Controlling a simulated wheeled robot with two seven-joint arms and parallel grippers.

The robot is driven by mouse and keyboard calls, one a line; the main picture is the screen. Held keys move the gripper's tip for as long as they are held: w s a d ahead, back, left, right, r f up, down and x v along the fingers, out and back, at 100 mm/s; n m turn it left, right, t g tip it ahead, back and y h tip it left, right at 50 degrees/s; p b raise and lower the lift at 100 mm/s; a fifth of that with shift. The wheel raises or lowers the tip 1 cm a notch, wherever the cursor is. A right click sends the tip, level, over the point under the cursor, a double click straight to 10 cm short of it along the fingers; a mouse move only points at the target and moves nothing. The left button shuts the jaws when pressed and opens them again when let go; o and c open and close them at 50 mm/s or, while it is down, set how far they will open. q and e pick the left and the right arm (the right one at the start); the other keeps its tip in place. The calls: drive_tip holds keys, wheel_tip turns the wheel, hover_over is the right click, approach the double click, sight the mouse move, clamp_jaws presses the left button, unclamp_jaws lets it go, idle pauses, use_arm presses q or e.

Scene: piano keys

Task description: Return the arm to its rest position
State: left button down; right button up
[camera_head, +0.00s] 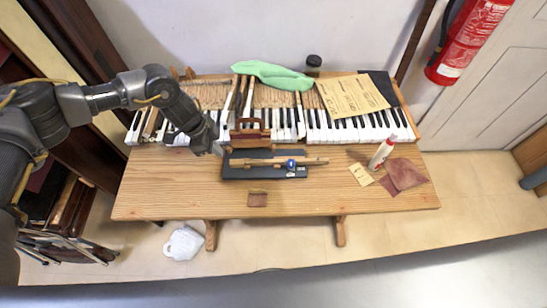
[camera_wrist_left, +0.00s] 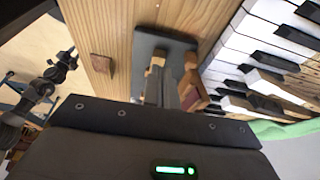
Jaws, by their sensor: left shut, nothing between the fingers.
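My left arm comes in from the left in the head view. Its gripper (camera_head: 219,150) is shut and empty, above the left part of the wooden table (camera_head: 160,195), close to the front of the keyboard (camera_head: 340,133). The gripper is beside the left end of a dark tray (camera_head: 236,172) that bears a long wooden piano part (camera_head: 300,162). In the left wrist view the shut fingers (camera_wrist_left: 168,92) point toward the dark tray (camera_wrist_left: 160,40). My right gripper shows in neither view.
A reddish-brown wooden block (camera_head: 250,135) stands on the keyboard's front, near the gripper. A green cloth (camera_head: 272,75), a paper sheet (camera_head: 352,96) and a jar (camera_head: 313,65) lie or stand behind. The table's front is mostly clear, with a small brown block (camera_head: 257,199).

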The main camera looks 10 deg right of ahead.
use_arm(q)
drive_tip(key=shift+r, duration=0.3)
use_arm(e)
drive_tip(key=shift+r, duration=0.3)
